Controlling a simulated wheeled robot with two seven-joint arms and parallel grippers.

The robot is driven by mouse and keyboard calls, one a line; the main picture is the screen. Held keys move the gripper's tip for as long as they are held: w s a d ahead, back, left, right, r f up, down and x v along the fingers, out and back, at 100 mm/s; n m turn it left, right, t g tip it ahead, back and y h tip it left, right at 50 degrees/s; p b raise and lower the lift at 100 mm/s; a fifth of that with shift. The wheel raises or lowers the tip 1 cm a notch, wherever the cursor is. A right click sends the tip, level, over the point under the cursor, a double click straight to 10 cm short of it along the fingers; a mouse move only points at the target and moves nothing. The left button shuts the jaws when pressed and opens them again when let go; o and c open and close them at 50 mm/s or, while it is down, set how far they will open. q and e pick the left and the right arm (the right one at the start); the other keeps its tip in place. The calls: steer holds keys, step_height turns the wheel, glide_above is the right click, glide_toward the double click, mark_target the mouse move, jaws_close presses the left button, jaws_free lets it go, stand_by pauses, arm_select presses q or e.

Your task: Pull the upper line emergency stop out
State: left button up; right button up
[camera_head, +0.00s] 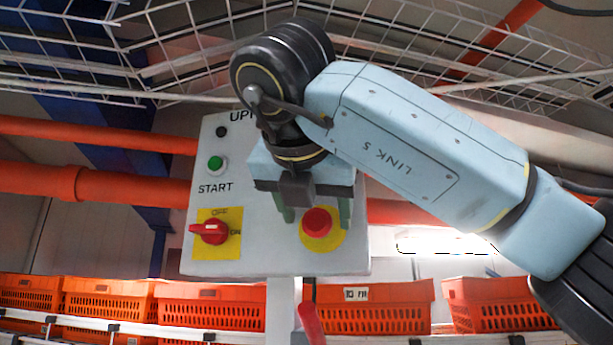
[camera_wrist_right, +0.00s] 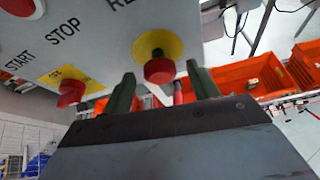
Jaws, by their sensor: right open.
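The emergency stop (camera_head: 317,222) is a red mushroom button on a yellow disc, low on the right side of the grey control panel (camera_head: 265,258). It also shows in the right wrist view (camera_wrist_right: 159,70), standing out from its yellow disc. My right gripper (camera_head: 315,214) is open in front of the panel, one green finger to each side of the button in the picture. In the right wrist view, the fingertips (camera_wrist_right: 160,74) flank the button with gaps on both sides. How far they reach over it is unclear. My right wrist hides the panel's upper right part. My left gripper is not in view.
The panel also carries a green START button (camera_head: 216,163) and a red rotary switch (camera_head: 210,231) on a yellow plate. Orange totes (camera_head: 375,307) stand in a row behind and below. Orange pipes (camera_head: 130,189) run behind the panel. A wire mesh tray (camera_head: 180,60) hangs above.

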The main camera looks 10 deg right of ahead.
steer(key=b+v, duration=0.2)
steer(key=v, duration=1)
steer(key=shift+s+a, duration=0.15)
steer(key=shift+s, duration=0.1)
steer(key=shift+r, duration=0.1)
